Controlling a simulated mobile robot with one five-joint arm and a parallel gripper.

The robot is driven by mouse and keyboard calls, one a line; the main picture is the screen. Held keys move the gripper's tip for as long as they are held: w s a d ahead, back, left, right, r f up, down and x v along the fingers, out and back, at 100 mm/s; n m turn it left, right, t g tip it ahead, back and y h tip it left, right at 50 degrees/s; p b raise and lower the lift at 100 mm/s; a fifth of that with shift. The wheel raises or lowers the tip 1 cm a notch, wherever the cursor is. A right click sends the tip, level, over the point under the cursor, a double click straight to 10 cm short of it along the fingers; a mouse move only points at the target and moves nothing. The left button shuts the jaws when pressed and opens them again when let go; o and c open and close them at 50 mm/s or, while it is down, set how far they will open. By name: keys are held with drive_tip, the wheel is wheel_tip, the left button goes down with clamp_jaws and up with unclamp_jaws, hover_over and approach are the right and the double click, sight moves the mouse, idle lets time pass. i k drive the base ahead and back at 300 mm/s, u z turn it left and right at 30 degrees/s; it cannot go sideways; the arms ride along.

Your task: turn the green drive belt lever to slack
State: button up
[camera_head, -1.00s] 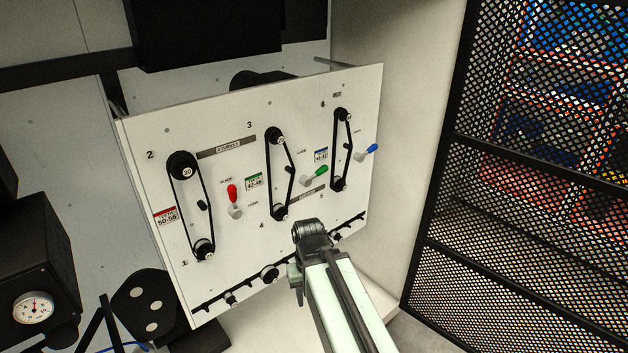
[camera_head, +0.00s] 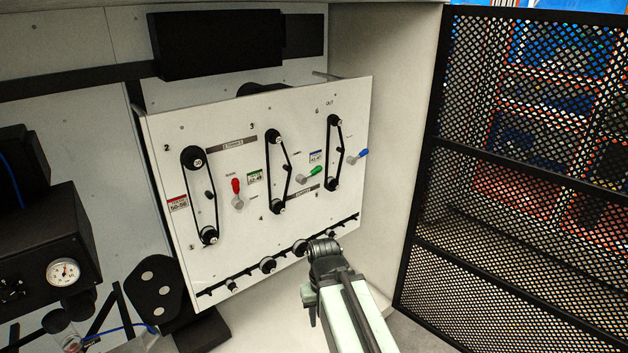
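The green drive belt lever (camera_head: 311,174) is on the white panel (camera_head: 240,260), right of the middle belt. Its green handle points up and to the right from a grey pivot. The middle belt (camera_head: 284,172) runs between an upper and a lower black pulley. My arm reaches up from the bottom of the view, below the lever and apart from it. My gripper's fingers cannot be made out; the dark wrist end (camera_head: 325,252) hides that part.
A red lever (camera_head: 236,187) stands upright at left and a blue lever (camera_head: 360,156) tilts right. Several black knobs line a rail at the panel's lower edge. A black mesh door (camera_head: 520,180) stands at right. A black box with a gauge (camera_head: 64,272) is at left.

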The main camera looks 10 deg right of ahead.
sight(301, 179)
drive_tip(key=z, duration=0.25)
drive_tip(key=i, duration=0.5)
drive_tip(key=u, duration=1.55)
drive_tip(key=k, duration=0.95)
drive_tip(key=z, duration=0.35)
drive_tip(key=i, duration=1)
drive_tip(key=u, duration=0.05)
